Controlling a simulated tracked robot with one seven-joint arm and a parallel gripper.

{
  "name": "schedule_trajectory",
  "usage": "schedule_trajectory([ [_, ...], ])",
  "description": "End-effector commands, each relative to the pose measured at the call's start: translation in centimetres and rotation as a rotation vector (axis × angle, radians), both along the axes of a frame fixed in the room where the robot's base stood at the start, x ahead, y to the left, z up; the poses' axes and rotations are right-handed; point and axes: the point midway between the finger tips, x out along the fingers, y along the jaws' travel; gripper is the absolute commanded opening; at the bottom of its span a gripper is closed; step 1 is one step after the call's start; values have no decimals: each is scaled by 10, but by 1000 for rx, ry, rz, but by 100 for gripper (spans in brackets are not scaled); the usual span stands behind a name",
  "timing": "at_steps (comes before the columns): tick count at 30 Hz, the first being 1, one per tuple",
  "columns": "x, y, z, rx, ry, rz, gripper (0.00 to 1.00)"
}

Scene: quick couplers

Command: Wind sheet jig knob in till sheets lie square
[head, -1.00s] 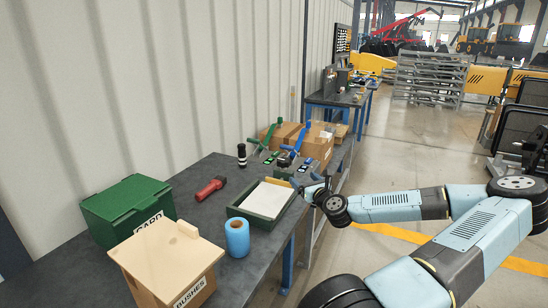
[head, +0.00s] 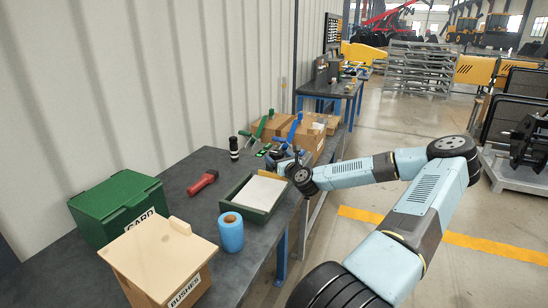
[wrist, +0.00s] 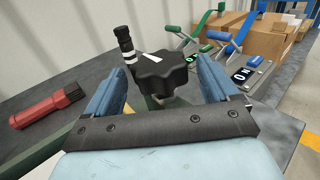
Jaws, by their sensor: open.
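The sheet jig is a shallow green tray (head: 228,206) on the bench, with white sheets (head: 258,192) in it. I cannot tell from this distance whether the sheets lie square. The jig's knob (wrist: 163,74) is black and lobed with a white pointer mark on top. In the wrist view my gripper (wrist: 159,66) is open, with one blue finger on each side of the knob. A gap shows at the right finger; contact on the left is unclear. In the head view my gripper (head: 292,160) is at the tray's far right corner, and the knob is hidden there.
A red torch (head: 203,182) and a black cylinder with white bands (head: 234,148) lie and stand nearby. Levered couplers (wrist: 235,72) and cardboard boxes (head: 312,142) are beyond.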

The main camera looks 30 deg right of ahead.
Motion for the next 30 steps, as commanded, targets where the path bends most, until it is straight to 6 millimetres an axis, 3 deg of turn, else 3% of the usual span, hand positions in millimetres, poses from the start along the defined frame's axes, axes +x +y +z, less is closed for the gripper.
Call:
schedule_trajectory([
  [6, 19, 0, 0, 0, -1, 0, 88],
  [17, 23, 1, 0, 0, 0, 2, 88],
  [30, 23, 3, 0, 1, -1, 3, 46],
])
